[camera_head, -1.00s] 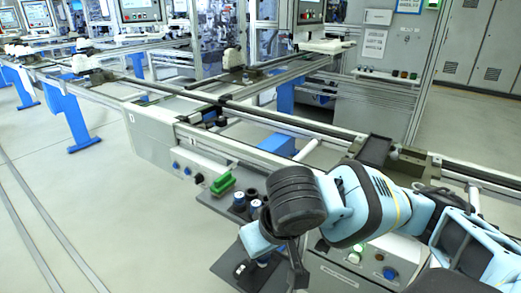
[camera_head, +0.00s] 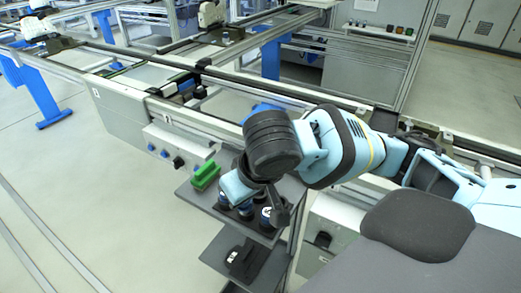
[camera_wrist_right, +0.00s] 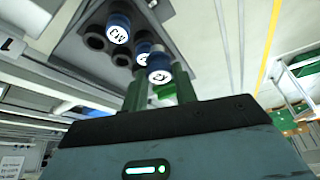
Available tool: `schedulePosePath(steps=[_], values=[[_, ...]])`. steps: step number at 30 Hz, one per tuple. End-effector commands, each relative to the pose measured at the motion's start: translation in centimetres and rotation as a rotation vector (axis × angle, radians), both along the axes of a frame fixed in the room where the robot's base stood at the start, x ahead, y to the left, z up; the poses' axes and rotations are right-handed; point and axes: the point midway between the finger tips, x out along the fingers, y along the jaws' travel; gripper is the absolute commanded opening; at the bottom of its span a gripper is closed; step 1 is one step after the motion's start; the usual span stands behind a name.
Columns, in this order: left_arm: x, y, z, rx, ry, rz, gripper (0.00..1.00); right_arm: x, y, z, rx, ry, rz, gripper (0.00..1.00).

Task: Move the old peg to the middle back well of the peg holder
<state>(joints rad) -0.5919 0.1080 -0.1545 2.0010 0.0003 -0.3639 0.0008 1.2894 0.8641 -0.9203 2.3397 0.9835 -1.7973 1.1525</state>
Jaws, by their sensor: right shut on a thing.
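The peg holder is a dark grey plate with round black wells (camera_wrist_right: 98,42), seen in the right wrist view. A blue peg marked M3 (camera_wrist_right: 118,30) stands in it, with another blue peg (camera_wrist_right: 142,52) beside it. My right gripper (camera_wrist_right: 160,84) has its green fingers shut around a blue peg with a white top (camera_wrist_right: 158,69). I cannot tell whether its lower end is in a well. I cannot tell which peg is the old one. My left gripper is out of view.
A green block (camera_head: 206,175) lies on the same dark shelf, left of the pegs. A lower dark shelf holds a black item with a white mark (camera_head: 236,257). The conveyor line (camera_head: 190,140) runs behind. The floor at the left is clear.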

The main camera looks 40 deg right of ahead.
Motion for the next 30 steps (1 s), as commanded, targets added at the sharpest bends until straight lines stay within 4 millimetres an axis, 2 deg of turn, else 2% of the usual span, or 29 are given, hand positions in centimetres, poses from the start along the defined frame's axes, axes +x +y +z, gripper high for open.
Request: schedulePosePath(steps=[8, 21, 30], values=[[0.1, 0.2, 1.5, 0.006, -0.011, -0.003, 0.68, 1.9, -1.9, 0.5, 0.001, -0.004, 0.285, 0.05], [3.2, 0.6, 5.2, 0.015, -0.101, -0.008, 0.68, 4.9, -5.8, 1.5, 0.001, -0.01, 0.837, 0.05], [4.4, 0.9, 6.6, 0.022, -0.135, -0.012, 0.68, 6.0, -8.3, 1.9, 0.0, -0.009, 1.09, 0.05]])
